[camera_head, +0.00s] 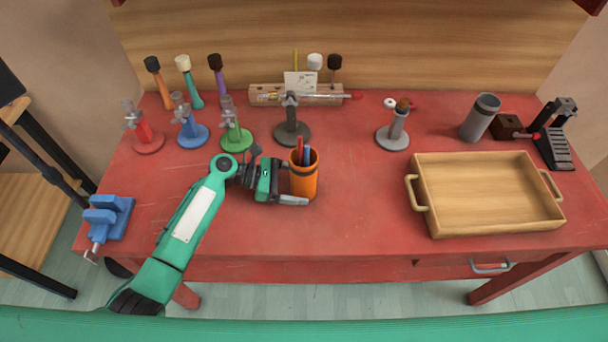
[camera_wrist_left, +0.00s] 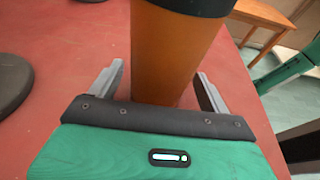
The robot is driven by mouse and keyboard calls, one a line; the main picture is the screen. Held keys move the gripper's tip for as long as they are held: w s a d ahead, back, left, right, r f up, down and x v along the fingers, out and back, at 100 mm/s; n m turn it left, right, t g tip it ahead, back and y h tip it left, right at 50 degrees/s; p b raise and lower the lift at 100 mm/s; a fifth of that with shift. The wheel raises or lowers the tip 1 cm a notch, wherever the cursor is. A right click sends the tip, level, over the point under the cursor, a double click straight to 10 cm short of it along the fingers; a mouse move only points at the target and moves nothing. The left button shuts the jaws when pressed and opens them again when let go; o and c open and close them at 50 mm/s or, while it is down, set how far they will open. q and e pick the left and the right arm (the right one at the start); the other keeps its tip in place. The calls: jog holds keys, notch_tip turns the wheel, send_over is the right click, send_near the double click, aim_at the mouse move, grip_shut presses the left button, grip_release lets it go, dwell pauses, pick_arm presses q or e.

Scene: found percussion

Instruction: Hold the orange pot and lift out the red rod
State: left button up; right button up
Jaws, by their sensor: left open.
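The orange pot (camera_head: 304,183) stands upright on the red table, with a dark band near its rim. The red rod (camera_head: 300,146) sticks up out of the pot beside a blue item (camera_head: 307,153). My left gripper (camera_head: 288,187) is open at the pot's left side, low down. In the left wrist view the pot (camera_wrist_left: 172,50) stands between the two spread fingers (camera_wrist_left: 160,84), with a small gap on each side. The rods are outside that view. My right gripper is in neither view.
A wooden tray (camera_head: 424,223) with handles lies on the right. Several stands line the back, including a dark one (camera_head: 291,132) behind the pot and a grey one (camera_head: 394,137). A blue vise (camera_head: 108,217) sits at the left edge. Table between pot and tray is clear.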

pick_arm(q)
jog(key=shift+d+f, duration=0.15)
jog(key=shift+d, duration=0.15)
jog(key=shift+c, duration=0.2)
jog(key=c, duration=0.7)
dwell(0.6)
